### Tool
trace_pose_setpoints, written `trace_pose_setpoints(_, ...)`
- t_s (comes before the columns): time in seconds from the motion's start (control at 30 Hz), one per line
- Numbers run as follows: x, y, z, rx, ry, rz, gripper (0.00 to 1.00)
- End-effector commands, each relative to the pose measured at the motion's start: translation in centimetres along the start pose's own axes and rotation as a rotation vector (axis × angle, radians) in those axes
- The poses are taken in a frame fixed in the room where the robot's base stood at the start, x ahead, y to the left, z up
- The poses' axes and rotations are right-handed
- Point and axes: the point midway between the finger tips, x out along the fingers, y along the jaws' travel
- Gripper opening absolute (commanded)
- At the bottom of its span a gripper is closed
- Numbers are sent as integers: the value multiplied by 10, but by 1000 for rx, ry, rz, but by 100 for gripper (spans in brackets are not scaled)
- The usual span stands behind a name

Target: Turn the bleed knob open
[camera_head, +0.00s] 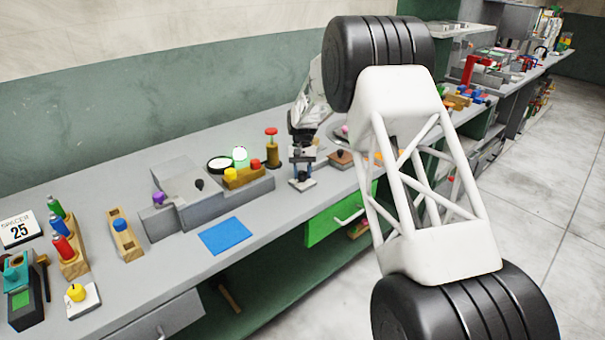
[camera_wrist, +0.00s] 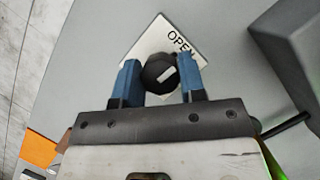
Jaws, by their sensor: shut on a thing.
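The bleed knob (camera_wrist: 156,76) is a round black knob with a short white line on top, seen in the wrist view. It sits on a white plate (camera_wrist: 150,42) marked "OPEN", whose last letter is partly covered by a finger. The white line slants toward the upper right. My gripper (camera_wrist: 160,82) has its two blue fingers shut on the knob, one on each side. In the head view my gripper (camera_head: 302,158) points down at the white plate (camera_head: 302,184) on the bench, and the knob is hidden there by the fingers.
The grey bench (camera_head: 285,222) also bears a grey block fixture (camera_head: 190,187), a red-topped post (camera_head: 271,148) just left of my gripper and a brown block (camera_head: 341,158) to its right. A blue mat (camera_head: 225,236) lies nearer the front. A green drawer (camera_head: 338,215) is below.

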Motion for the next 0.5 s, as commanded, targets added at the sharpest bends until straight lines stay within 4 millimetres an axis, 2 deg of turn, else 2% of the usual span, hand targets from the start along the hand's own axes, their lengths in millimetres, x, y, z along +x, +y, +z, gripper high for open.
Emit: trace_pose_setpoints(0.5, -1, 0, 0, -84, 2, 34, 14)
